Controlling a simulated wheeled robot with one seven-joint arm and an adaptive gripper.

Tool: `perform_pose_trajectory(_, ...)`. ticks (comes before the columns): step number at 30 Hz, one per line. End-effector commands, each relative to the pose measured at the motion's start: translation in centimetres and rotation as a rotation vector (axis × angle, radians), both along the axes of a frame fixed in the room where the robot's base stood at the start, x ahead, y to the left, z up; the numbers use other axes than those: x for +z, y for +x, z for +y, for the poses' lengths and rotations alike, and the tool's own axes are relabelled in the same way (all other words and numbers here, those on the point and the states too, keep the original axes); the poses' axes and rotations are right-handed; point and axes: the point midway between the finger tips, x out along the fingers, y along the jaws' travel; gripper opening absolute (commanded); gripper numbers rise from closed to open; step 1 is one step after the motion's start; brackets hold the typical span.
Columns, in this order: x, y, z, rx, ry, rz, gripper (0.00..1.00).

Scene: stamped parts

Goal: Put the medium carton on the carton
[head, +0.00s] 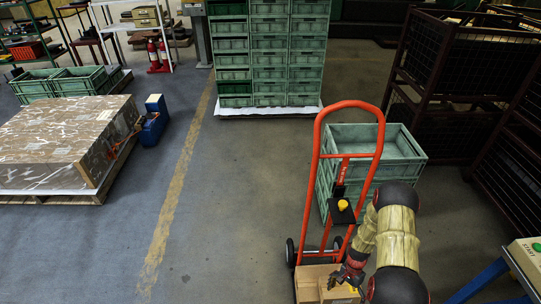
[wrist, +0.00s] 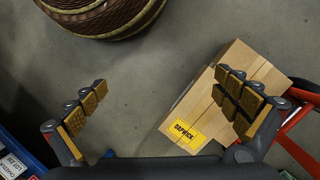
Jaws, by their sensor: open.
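A tan carton (wrist: 195,114) with a yellow label shows in the wrist view, beside and partly behind the right finger. In the head view, tan cardboard (head: 310,283) sits low at the foot of the red hand truck, partly cut off by the lower edge. I cannot tell for sure which piece is the medium carton and which is the other carton. In the head view my gripper (head: 347,277) is just over the right part of the cardboard.
The red hand truck (head: 315,185) stands upright close to my arm, with a green crate (head: 400,155) behind it. A large wrapped crate on a pallet (head: 60,140) is at left. Dark mesh cages (head: 450,65) stand at right. The middle floor is clear.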

Motion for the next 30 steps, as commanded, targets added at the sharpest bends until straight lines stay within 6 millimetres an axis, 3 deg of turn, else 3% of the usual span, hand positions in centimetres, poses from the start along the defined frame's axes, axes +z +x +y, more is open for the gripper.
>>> perform_pose_trajectory(1, 2.1, 0.3, 0.1, 0.033, 0.011, -0.001, 1.0)
perform_pose_trajectory(15, 20.6, 0.8, 2.0, 0.332, 0.098, -0.03, 1.0)
perform_pose_trajectory(30, 37.8, -1.7, 4.8, 0.567, 0.116, -0.129, 1.0)
